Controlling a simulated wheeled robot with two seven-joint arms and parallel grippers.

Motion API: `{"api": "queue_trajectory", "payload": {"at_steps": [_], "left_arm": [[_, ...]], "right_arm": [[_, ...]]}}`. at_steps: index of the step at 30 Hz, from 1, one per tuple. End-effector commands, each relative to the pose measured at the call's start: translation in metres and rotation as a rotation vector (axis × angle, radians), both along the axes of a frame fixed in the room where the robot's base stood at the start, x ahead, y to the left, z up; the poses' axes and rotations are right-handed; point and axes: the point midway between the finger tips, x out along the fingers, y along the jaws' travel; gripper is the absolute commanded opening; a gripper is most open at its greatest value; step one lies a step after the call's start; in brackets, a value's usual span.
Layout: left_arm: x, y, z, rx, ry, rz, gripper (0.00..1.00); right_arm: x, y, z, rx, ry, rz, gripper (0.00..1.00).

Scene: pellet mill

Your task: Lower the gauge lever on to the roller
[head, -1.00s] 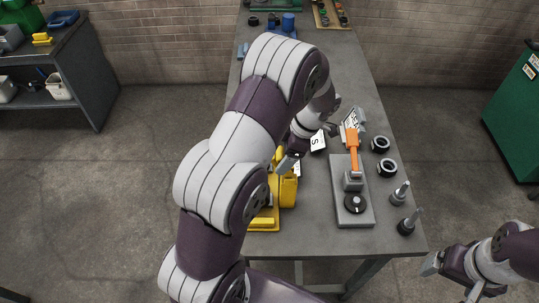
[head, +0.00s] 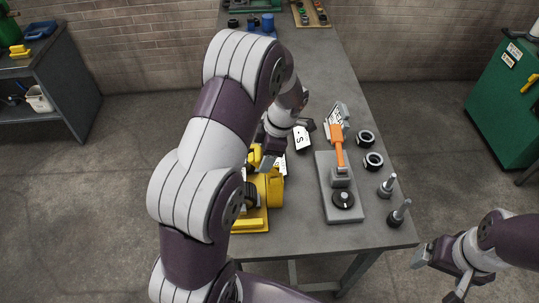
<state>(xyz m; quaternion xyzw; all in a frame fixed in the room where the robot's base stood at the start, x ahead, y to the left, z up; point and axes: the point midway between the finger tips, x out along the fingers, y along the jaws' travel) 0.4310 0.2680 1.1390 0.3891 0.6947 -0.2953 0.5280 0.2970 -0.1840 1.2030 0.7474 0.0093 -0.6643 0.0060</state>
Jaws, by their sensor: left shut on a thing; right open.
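A yellow device (head: 275,190) stands near the left edge of the table, partly hidden by my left arm. A dark round part, perhaps the roller (head: 251,196), shows low in it. A raised yellow piece, apparently its lever (head: 255,157), stands above. My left gripper (head: 268,162) is shut at this piece; the contact is mostly hidden, and I cannot see whether the lever touches the roller. My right gripper (head: 438,268) is open and empty, off the table's right front corner.
Black rings (head: 373,161) and grey-topped pegs (head: 387,186) line the right edge.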

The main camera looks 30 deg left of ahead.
Motion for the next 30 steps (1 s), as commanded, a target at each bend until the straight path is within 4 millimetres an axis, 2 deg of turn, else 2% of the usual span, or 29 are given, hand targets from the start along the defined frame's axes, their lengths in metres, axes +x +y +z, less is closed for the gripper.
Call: {"api": "queue_trajectory", "payload": {"at_steps": [3,10,21,30], "left_arm": [[-0.006,0.009,-0.005,-0.073,-0.044,0.005,0.03],[-0.016,0.025,-0.015,-0.240,-0.146,0.007,0.03],[-0.028,0.044,-0.039,-0.236,-0.139,0.002,0.03],[-0.034,0.052,-0.055,-0.236,-0.138,0.001,0.03]], "right_arm": [[0.000,0.000,-0.009,0.000,0.000,0.000,0.88],[0.000,0.000,-0.016,0.000,0.000,0.000,0.88],[0.000,0.000,-0.028,0.000,0.000,0.000,0.88],[0.000,0.000,-0.036,0.000,0.000,0.000,0.88]]}}
